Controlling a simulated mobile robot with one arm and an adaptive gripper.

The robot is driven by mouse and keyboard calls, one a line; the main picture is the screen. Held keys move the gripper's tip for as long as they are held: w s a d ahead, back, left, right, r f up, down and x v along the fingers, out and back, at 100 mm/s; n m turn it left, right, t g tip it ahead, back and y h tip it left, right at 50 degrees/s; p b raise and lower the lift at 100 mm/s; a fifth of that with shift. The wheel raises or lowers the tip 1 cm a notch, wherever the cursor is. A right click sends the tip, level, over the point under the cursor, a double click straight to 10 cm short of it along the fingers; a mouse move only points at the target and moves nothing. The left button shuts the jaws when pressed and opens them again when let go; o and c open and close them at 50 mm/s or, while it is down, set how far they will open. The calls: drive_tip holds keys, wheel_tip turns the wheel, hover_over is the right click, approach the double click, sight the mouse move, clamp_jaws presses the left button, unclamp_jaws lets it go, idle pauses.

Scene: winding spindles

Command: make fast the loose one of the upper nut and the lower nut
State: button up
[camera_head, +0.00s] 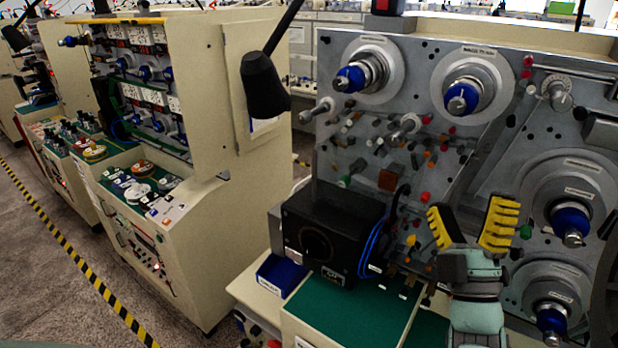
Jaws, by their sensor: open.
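Several spindles with blue nuts stick out of the grey panel. On its right side, one blue nut (572,222) sits above another blue nut (553,322). Two more are higher up, a top left blue nut (350,79) and a top middle blue nut (462,98). The labels are too small to read, and I cannot tell which nut is loose. My gripper (472,222) is open and empty, its yellow ribbed fingers pointing up in the picture. It is in front of the panel, left of the two right-hand nuts and apart from them.
A black box (331,235) with blue cables stands on a green-topped bench (345,318) left of my gripper. Small pegs and coloured knobs crowd the panel's middle. A black lamp (264,86) hangs at upper left. Another cream machine (165,195) stands left; floor beside it is open.

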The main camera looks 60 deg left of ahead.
drive_tip(key=shift+s+d+r+m+t, duration=0.25)
drive_tip(key=shift+d+r+m+t, duration=0.6)
drive_tip(key=shift+d+t, duration=0.1)
